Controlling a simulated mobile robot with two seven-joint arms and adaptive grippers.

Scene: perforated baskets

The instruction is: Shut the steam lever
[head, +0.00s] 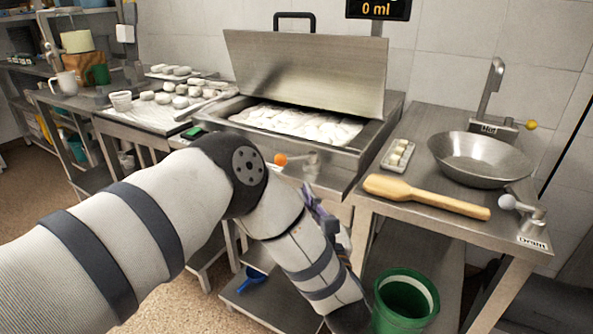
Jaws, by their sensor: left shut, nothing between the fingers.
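A lever with an orange ball knob (281,159) sits on the front of the steel steamer (375,140), its metal arm running right from the ball. I can read no label on it, so I cannot tell for sure that it is the steam lever. My left arm crosses in front of the steamer, its elbow left of the knob. My left gripper (317,200) is partly hidden behind my forearm, just below and right of the orange knob. It is shut and empty, and appears apart from the lever. My right gripper is out of view.
A white-knobbed lever (508,202) marked "Drain" is on the right counter's front. A yellow-knobbed lever (531,125) is by the tap. The steamer lid (310,70) stands raised. A wooden paddle (430,197), a metal bowl (480,160) and a green bucket (405,300) are at right.

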